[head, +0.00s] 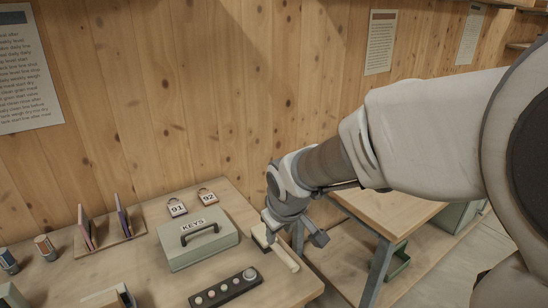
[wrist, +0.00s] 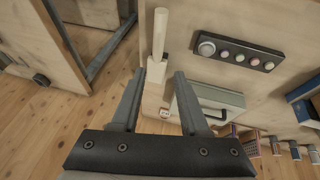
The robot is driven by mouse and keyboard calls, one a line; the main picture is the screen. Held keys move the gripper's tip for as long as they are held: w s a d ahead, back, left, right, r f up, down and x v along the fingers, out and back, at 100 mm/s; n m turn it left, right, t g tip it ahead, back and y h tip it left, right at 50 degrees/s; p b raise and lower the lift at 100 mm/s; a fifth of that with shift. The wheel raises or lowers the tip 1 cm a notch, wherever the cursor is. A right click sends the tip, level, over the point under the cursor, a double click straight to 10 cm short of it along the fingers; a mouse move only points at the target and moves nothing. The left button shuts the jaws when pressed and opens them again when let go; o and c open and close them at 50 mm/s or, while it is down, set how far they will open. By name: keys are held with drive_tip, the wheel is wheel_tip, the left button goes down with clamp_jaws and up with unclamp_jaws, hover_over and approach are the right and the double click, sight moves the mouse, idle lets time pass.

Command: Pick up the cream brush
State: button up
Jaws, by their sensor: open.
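The cream brush (head: 284,258) lies near the right edge of the wooden table, its wider end towards the wall and its handle towards the front. In the wrist view the brush (wrist: 159,38) points away from me, with its wider end seen between the fingertips. My gripper (head: 296,234) is open over the brush's wider end and hides part of it. Both fingers of the gripper (wrist: 160,76) show in the wrist view, apart and empty. I cannot tell how far above the brush the fingertips are.
A green KEYS box (head: 197,243) stands left of the brush. A dark button strip (head: 226,287) lies in front of the box. Padlocks 91 (head: 177,208) and 92 (head: 207,197) are near the wall. A gap separates this table from another bench (head: 390,212) at right.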

sight(277, 247)
drive_tip(key=b+x, duration=0.2)
drive_tip(key=x, duration=1.1)
drive_tip(key=shift+w+d+f, duration=0.1)
drive_tip(key=shift+w+f, duration=0.1)
drive_tip(key=shift+f, duration=0.1)
clamp_jaws()
drive_tip(key=shift+r, duration=0.1)
